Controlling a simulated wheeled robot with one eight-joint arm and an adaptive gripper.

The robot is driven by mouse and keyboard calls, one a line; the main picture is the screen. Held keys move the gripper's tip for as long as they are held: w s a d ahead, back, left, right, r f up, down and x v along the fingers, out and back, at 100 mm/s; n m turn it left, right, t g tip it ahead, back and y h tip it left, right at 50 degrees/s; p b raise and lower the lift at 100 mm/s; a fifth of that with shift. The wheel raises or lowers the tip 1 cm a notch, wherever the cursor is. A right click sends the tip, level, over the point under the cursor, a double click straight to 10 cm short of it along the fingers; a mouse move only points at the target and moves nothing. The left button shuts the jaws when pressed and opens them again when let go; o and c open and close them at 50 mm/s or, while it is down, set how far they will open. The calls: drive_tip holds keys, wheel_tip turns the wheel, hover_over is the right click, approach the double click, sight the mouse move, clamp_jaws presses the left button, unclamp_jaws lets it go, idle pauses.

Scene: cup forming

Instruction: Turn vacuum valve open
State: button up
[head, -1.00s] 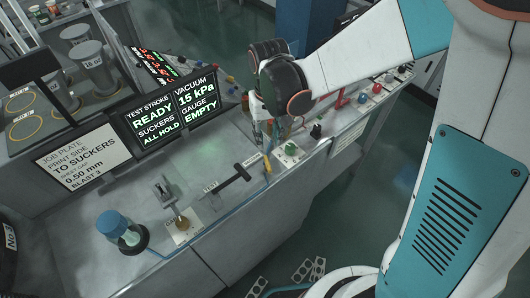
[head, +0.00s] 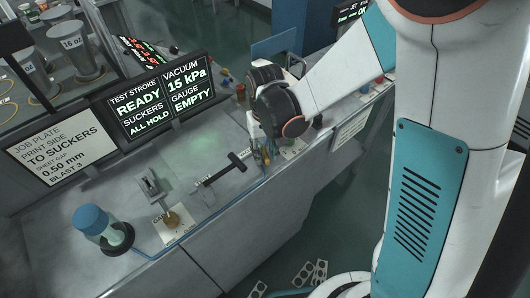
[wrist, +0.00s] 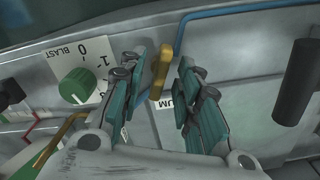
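The vacuum valve shows as a yellow lever (wrist: 160,73) in the wrist view, beside a white label (wrist: 165,103) whose visible letters end in "UM". My gripper (wrist: 163,75) is open, with one teal finger on each side of the lever. I see a gap on the right side; on the left the finger is close, and I cannot tell whether it touches. In the head view my gripper (head: 262,152) is low over the bench's front edge and hides most of the valve. The screen (head: 160,97) reads vacuum 15 kPa, gauge empty, suckers all hold.
A green blast dial (wrist: 77,86) is left of the fingers in the wrist view. A black T-handle (head: 228,168) is close to my gripper on the bench. A blue hose (head: 230,203) runs along the front edge.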

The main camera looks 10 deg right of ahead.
clamp_jaws()
drive_tip(key=shift+m, duration=0.3)
drive_tip(key=m+b, duration=0.1)
drive_tip(key=m, duration=0.1)
drive_tip(key=shift+f+m, duration=0.1)
drive_tip(key=shift+m, duration=0.2)
drive_tip(key=m+b, duration=0.1)
drive_tip(key=m, duration=0.2)
drive_tip(key=shift+m, duration=0.3)
drive_tip(key=m+b, duration=0.1)
drive_tip(key=m, duration=0.5)
drive_tip(key=shift+m, duration=0.4)
